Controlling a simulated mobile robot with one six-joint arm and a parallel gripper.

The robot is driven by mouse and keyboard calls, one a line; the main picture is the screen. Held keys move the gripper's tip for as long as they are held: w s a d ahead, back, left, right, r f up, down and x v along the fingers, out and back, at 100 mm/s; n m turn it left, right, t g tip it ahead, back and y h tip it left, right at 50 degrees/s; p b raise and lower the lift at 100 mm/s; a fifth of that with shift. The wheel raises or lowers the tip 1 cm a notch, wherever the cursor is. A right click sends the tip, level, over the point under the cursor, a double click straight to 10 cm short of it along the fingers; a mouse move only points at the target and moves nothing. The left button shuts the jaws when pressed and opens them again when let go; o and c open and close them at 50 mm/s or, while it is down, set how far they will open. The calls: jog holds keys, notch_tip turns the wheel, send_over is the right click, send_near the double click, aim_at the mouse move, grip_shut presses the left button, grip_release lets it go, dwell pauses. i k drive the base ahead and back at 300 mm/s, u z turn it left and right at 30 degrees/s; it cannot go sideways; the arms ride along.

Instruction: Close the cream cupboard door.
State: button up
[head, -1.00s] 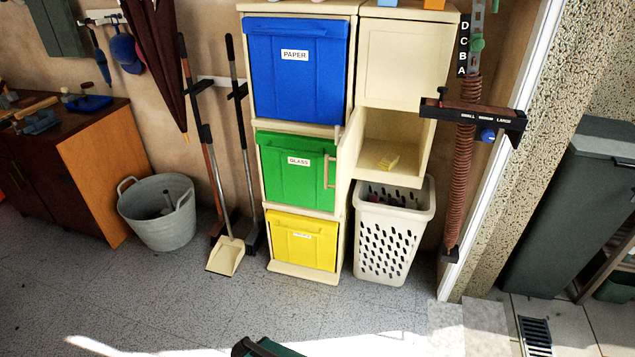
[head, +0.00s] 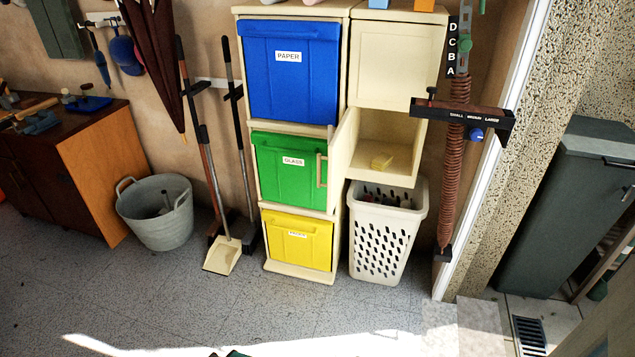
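The cream cupboard door (head: 345,147) stands open in the head view. It belongs to the lower compartment of the right-hand cream cupboard and swings out from the compartment's left side. I see it at a steep angle. Its pale bar handle (head: 321,171) shows in front of the green bin front.
A white laundry basket (head: 385,235) stands below the open compartment. Blue, green and yellow bin fronts (head: 292,75) are left of the door. A spring-like post (head: 452,180) stands to the right. The floor in front is clear.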

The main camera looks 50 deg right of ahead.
aim_at(339, 148)
jog(key=z, duration=0.1)
jog(key=i, duration=1)
jog(key=u, duration=0.15)
jog(key=k, duration=0.9)
jog(key=z, duration=0.15)
jog(key=i, duration=0.65)
jog(key=u, duration=0.05)
